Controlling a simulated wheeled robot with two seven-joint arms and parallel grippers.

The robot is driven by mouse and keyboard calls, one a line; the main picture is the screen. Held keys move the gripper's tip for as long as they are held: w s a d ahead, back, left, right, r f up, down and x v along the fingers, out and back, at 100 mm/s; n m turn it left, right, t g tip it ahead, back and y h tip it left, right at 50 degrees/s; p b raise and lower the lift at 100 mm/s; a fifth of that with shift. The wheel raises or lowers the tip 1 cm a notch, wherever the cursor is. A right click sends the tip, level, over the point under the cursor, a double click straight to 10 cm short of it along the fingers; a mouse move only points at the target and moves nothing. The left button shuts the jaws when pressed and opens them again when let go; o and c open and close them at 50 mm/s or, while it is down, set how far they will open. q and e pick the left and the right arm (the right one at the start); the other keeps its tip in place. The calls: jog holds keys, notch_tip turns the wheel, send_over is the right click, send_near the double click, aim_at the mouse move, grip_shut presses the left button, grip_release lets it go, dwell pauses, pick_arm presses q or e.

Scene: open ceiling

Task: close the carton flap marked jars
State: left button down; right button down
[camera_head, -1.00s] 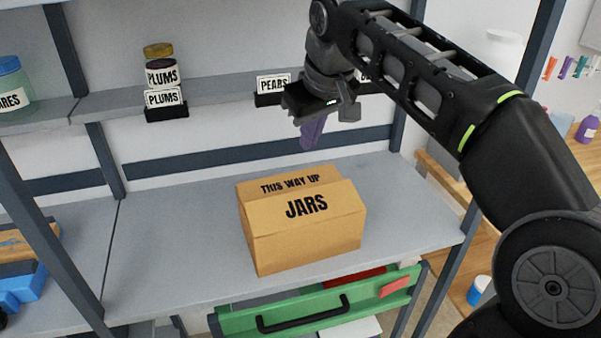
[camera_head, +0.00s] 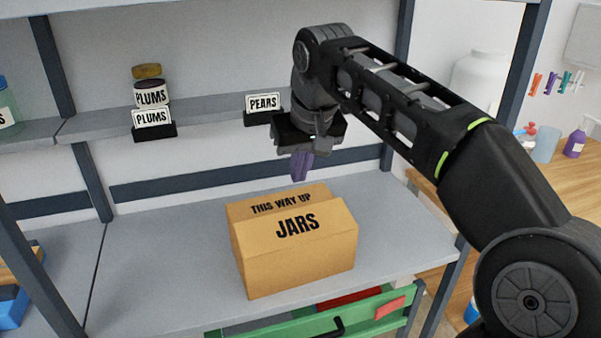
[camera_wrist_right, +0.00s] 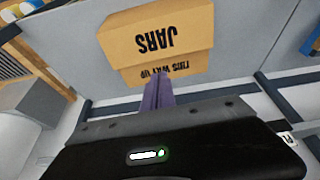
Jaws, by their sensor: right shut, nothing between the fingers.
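The brown carton (camera_head: 295,262) stands on the grey shelf board. Its flap marked JARS (camera_head: 298,225) slopes over the front part of the top, with its far edge overlapping the panel marked THIS WAY UP (camera_head: 281,203). I cannot tell whether the flap lies fully flat. My right gripper (camera_head: 301,168) is shut and empty, its purple fingers pointing down above and behind the carton's back edge, apart from it. In the right wrist view the fingers (camera_wrist_right: 157,92) point toward the THIS WAY UP panel, with the JARS flap (camera_wrist_right: 157,38) beyond. My left gripper is not in view.
Jars labelled PLUMS (camera_head: 151,95) and a PEARS label (camera_head: 263,103) are on the upper shelf behind. A green drawer (camera_head: 290,325) is below the shelf board's front edge. The board (camera_head: 165,245) is clear left of the carton. A shelf post (camera_head: 400,85) stands behind my right arm.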

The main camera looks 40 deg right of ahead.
aim_at(292, 211)
jog(key=x, duration=1)
jog(key=shift+s+f, duration=0.15)
jog(key=shift+f, duration=0.2)
jog(key=shift+r+p, duration=0.1)
jog(key=shift+p, duration=0.2)
jog(key=p, duration=0.1)
jog(key=g+p, duration=0.1)
jog(key=p, duration=0.1)
jog(key=shift+w+f, duration=0.25)
jog(key=shift+w, duration=0.1)
jog(key=shift+w+d+f+g+b, duration=0.1)
jog(key=shift+f+g+b, duration=0.05)
jog(key=shift+f, duration=0.3)
jog(key=shift+w+d+f+g+b, duration=0.1)
jog(key=shift+f+g+b, duration=0.05)
jog(key=shift+f, duration=0.25)
jog(key=shift+a, duration=0.1)
jog(key=shift+r, duration=0.1)
jog(key=shift+r+p, duration=0.7)
jog(key=shift+r, duration=0.1)
